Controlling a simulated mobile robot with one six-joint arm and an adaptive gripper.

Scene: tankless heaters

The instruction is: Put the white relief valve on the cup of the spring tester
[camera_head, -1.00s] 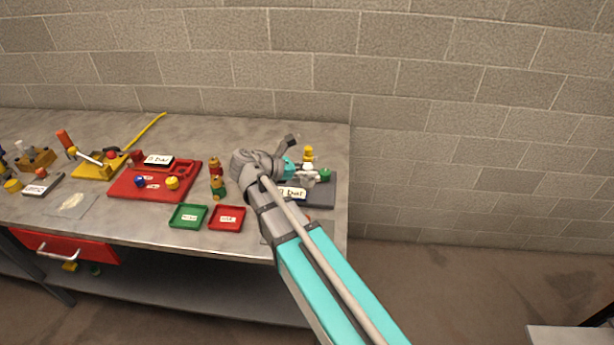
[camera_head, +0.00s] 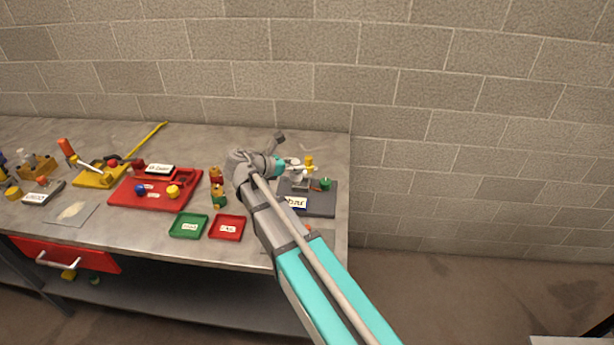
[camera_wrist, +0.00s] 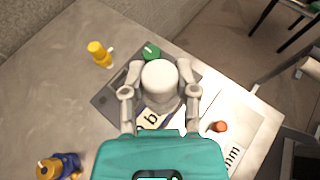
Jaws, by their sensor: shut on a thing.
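The white relief valve (camera_wrist: 160,85) is a pale, rounded cylinder. In the wrist view it is held between the two fingers of my gripper (camera_wrist: 160,97), seen from above. In the head view my gripper (camera_head: 294,166) is over the far left part of a dark grey plate (camera_head: 320,203). This plate with a "bar" label (camera_head: 295,202) appears to be the spring tester; it also shows in the wrist view (camera_wrist: 108,98). The valve covers part of the plate and label from above. The cup is not clearly visible, and I cannot tell whether the valve touches it.
A yellow piece (camera_wrist: 97,50) stands beside the plate, and a green knob (camera_wrist: 151,51) is at its edge. An orange-red piece (camera_wrist: 220,126) rests near a white sheet (camera_wrist: 238,115). Green (camera_head: 188,226) and red trays (camera_head: 227,228) lie left. The bench ends close right.

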